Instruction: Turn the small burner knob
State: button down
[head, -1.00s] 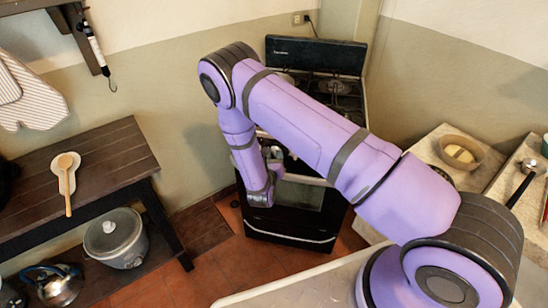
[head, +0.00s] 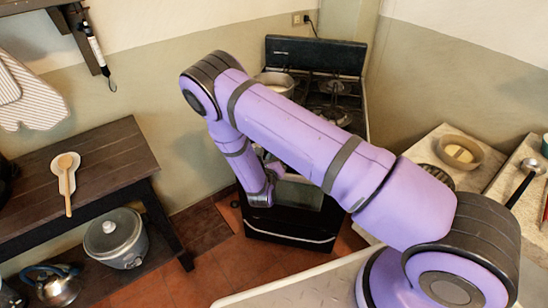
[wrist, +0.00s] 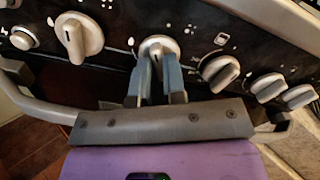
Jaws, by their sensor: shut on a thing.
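The wrist view shows a row of knobs on the stove's black front panel. My gripper (wrist: 158,66) has its two blue fingers on either side of one pale round knob (wrist: 157,45) near the middle of the row. It is shut on this knob. The fingers hide the knob's sides and lower part, and a dark mark shows on its face. A burner icon above it is too small to read surely. In the head view my arm hides most of the panel and the knob.
A larger pale knob (wrist: 78,37) and a small round button (wrist: 22,38) lie left of it. Several grey-handled knobs, the nearest one (wrist: 220,72) close by, lie to the right. The oven rail (wrist: 40,105) runs below. A pot (head: 274,84) stands on the stove top.

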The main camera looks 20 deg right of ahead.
jog(key=n, duration=1)
jog(key=shift+r, duration=0.15)
jog(key=shift+n, duration=0.4)
jog(key=c, duration=1.2)
grip_release()
jog(key=shift+d, duration=0.1)
jog(key=shift+s, duration=0.1)
jog(key=v, duration=1)
jog(key=shift+s+a, duration=0.3)
grip_shut()
